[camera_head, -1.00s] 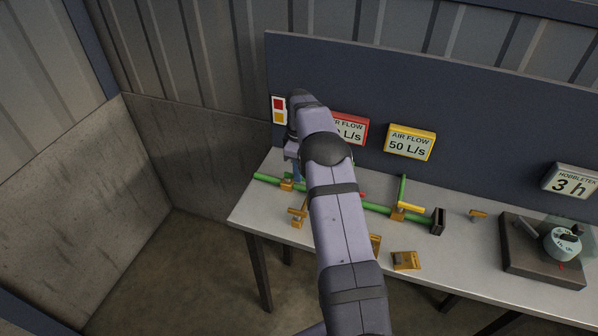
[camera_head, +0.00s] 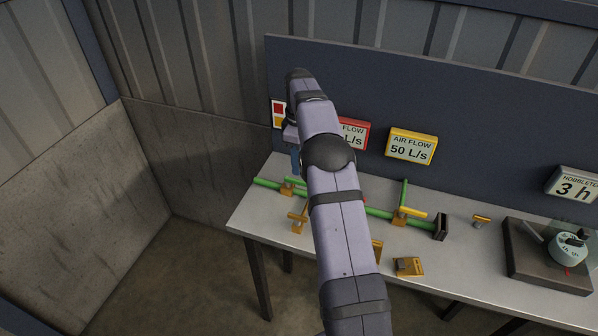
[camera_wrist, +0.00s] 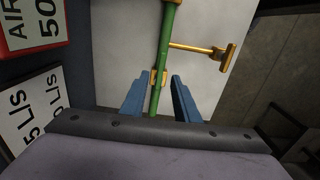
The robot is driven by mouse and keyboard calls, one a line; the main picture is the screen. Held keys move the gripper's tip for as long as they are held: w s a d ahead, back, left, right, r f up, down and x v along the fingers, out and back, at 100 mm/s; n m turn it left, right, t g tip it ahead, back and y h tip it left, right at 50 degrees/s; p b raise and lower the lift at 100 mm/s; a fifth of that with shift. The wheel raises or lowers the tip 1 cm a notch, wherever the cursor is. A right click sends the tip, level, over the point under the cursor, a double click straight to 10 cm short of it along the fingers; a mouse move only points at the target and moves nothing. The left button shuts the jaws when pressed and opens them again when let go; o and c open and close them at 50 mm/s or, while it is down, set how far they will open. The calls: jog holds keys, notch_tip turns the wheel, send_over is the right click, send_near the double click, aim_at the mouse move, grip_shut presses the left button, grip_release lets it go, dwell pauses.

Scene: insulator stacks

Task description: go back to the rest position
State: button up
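My gripper (camera_wrist: 158,82) is open and empty, with its two blue fingers apart. In the head view my gripper (camera_head: 296,160) hangs above the left part of the table, just above the green pipe. The green pipe (camera_head: 377,212) lies along the table on small orange supports, and my arm hides its middle. In the wrist view the green pipe (camera_wrist: 165,50) runs away from between the fingers, with an orange support (camera_wrist: 158,78) around it near the fingertips. A yellow T-shaped piece (camera_wrist: 215,52) sticks out beside it.
The grey table (camera_head: 260,212) stands against a dark blue panel (camera_head: 470,110). A red sign (camera_head: 354,132) and a yellow sign (camera_head: 411,146) stand at its back. A dark box with a dial (camera_head: 545,262) and a white sign (camera_head: 573,184) are at the right. Open floor lies left of the table.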

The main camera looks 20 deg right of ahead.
jog(key=shift+r, duration=0.65)
jog(key=s+a+r+m, duration=0.2)
jog(key=s+a+m, duration=0.2)
jog(key=s+a, duration=0.65)
jog(key=s+a+f+m, duration=0.2)
jog(key=s+a+m, duration=0.1)
jog(key=s, duration=0.8)
jog(key=s+a+f+m, duration=0.2)
jog(key=s+a+f, duration=0.1)
jog(key=s, duration=0.9)
notch_tip(320, 180, down, 10)
jog(key=b, duration=1)
jog(key=shift+w+a+r, duration=0.2)
jog(key=shift+r, duration=0.05)
